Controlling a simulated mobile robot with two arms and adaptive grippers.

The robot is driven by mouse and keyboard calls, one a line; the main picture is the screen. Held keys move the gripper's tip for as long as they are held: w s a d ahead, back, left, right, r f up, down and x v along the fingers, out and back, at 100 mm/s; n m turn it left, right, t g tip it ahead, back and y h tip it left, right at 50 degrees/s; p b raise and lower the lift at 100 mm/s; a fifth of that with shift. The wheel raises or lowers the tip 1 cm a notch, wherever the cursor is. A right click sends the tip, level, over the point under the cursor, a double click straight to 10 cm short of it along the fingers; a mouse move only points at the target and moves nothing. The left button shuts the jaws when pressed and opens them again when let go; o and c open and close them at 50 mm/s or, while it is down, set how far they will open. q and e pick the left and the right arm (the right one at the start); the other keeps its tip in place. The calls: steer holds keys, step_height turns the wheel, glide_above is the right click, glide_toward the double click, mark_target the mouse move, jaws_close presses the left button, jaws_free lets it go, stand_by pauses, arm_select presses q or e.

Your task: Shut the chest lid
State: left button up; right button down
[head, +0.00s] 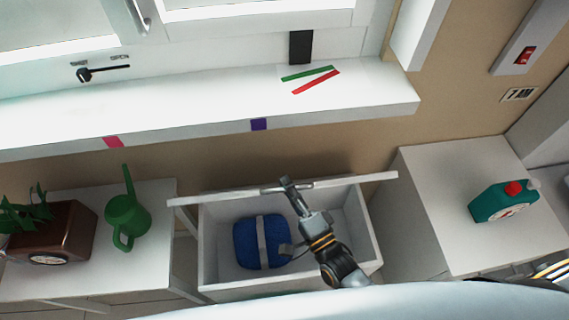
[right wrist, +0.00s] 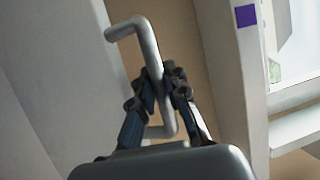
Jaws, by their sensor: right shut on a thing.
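The white chest (head: 207,250) stands open below the window ledge. Its lid (head: 365,180) is raised at the back and shows almost edge-on as a thin strip. A blue cushion-like bundle with a grey strap (head: 247,245) lies inside on the left. My right gripper (head: 288,186) reaches over the chest to the lid's edge and is shut on the lid handle. In the right wrist view the grey bent-bar handle (right wrist: 148,42) passes between the fingers of the gripper (right wrist: 163,82). My left gripper is out of view.
A white cabinet (head: 430,190) with a teal jug (head: 490,205) stands close on the right. On the left, a white table (head: 150,262) holds a green watering can (head: 122,220) and a brown planter (head: 65,235). The window ledge (head: 200,105) runs behind the lid.

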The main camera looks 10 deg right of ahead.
steer(key=s+f+b, duration=0.2)
steer(key=s+f, duration=0.3)
steer(key=s, duration=0.3)
steer(key=shift+s+f, duration=0.2)
steer(key=shift+f, duration=0.2)
